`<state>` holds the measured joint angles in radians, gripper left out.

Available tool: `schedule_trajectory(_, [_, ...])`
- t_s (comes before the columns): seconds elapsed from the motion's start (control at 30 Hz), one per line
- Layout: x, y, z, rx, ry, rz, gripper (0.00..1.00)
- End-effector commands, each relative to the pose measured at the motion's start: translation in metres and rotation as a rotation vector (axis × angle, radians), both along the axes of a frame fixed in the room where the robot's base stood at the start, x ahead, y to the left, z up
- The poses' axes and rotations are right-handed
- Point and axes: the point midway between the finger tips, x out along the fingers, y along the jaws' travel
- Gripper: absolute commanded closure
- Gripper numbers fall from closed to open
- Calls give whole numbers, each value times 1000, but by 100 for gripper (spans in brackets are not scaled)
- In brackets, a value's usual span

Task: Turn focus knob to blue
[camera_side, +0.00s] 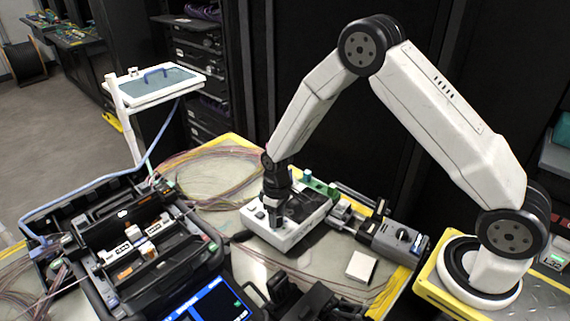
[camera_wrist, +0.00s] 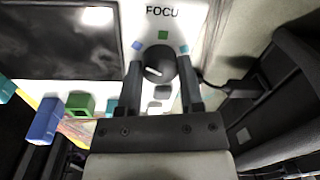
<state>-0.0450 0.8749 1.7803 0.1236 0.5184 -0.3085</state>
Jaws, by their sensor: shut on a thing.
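The focus knob (camera_wrist: 158,68) is a round black knob with a short white line on its face, below the letters "FOCU" in the wrist view. My gripper (camera_wrist: 160,52) is shut on it, one finger on each side. The white line slants near the knob's left side. A green mark (camera_wrist: 163,35) sits just above the knob. In the side view my gripper (camera_side: 276,205) points down onto the white control box (camera_side: 285,238), and hides the knob.
A dark screen (camera_wrist: 60,45) lies left of the knob on the panel. Blue (camera_wrist: 46,121) and green (camera_wrist: 79,105) blocks stand at lower left. In the side view, a black splicer case (camera_side: 150,260) stands left of the box, a grey stage (camera_side: 390,242) right. Loose fibres lie behind.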

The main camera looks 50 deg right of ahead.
Motion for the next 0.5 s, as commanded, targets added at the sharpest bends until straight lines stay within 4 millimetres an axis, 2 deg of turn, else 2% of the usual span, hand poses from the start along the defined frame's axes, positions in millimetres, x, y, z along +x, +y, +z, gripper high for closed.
schedule_trajectory(0.43, [0,0,0,2,1,15,100])
schedule_trajectory(0.47, [0,0,0,1,0,14,49])
schedule_trajectory(0.5, [0,0,0,1,0,14,37])
